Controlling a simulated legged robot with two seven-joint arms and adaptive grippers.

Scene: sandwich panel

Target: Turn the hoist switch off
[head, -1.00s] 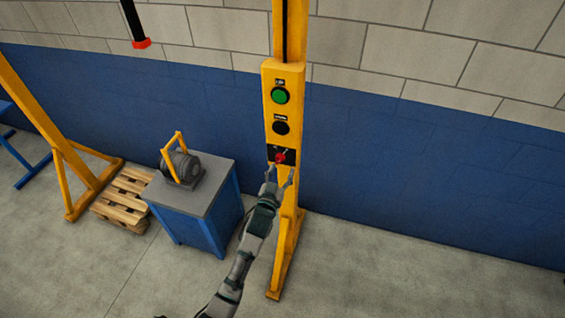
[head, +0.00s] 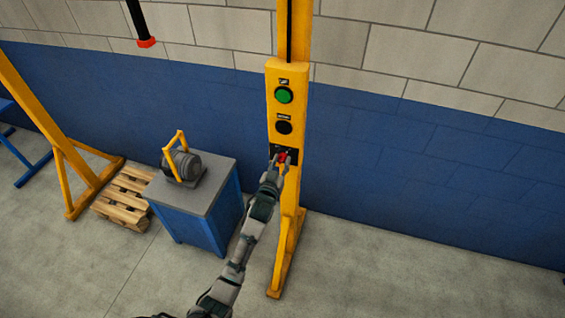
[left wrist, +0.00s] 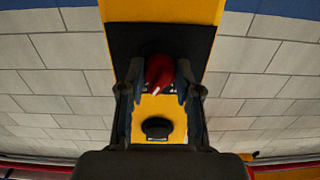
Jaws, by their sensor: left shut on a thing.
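The hoist switch is a red rotary knob (head: 282,157) on a black plate (left wrist: 204,38), low on the yellow control panel (head: 271,108) of a post. The knob fills the middle of the left wrist view (left wrist: 160,74), with a white mark on it that lies at a slant. My left gripper (head: 280,161) is shut on the knob, one finger on each side of it (left wrist: 160,88). The fingers hide part of the knob in the head view. A green button (head: 284,95) and a black button (head: 283,127) sit above it. My right gripper is not in view.
A blue cabinet (head: 190,228) with a grey motor-like unit (head: 184,163) on its top stands left of the post. A wooden pallet (head: 126,196) and a yellow frame (head: 35,105) are farther left. The floor right of the post is clear.

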